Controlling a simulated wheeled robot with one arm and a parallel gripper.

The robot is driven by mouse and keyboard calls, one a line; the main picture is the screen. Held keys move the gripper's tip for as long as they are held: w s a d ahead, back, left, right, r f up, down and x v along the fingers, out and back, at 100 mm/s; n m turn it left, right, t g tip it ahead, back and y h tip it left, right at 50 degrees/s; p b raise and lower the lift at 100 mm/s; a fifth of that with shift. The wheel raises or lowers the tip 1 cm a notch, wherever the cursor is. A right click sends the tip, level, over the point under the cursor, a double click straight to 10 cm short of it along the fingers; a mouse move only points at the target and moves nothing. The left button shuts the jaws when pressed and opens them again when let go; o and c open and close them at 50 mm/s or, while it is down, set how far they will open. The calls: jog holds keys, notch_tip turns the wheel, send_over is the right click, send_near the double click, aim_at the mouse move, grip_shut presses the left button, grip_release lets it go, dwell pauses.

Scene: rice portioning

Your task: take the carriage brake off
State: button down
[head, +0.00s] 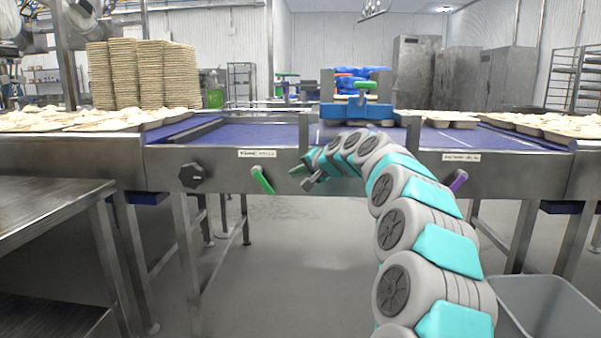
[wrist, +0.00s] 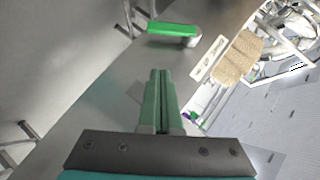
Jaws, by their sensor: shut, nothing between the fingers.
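A green lever (head: 262,180) hangs tilted from the front rail of the conveyor, under a small white label too small to read. It also shows in the wrist view (wrist: 173,30), ahead of my fingertips. A purple lever (head: 458,181) is on the same rail farther right, under another unreadable label. I cannot tell from the labels which lever is the carriage brake. My gripper (head: 308,174) is at the rail, right of the green lever and apart from it. In the wrist view its green fingers (wrist: 160,74) are shut together and empty.
A black knob (head: 192,177) is on the rail at left. A blue carriage (head: 357,110) with a green-topped handle stands over the purple belt (head: 250,136). Trays of pale food (head: 90,120) lie at both sides. A grey bin (head: 545,305) stands at lower right. Open floor lies below the rail.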

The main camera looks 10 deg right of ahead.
aim_at(264, 181)
jog(key=x, duration=0.5)
jog(key=shift+w+f, duration=0.1)
jog(key=shift+w, duration=0.05)
jog(key=shift+w+a+f, duration=0.3)
jog(key=shift+a+f, duration=0.3)
jog(key=shift+a, duration=0.25)
jog(key=shift+w+a+f, duration=0.25)
jog(key=shift+a+f, duration=0.35)
jog(key=shift+a, duration=0.2)
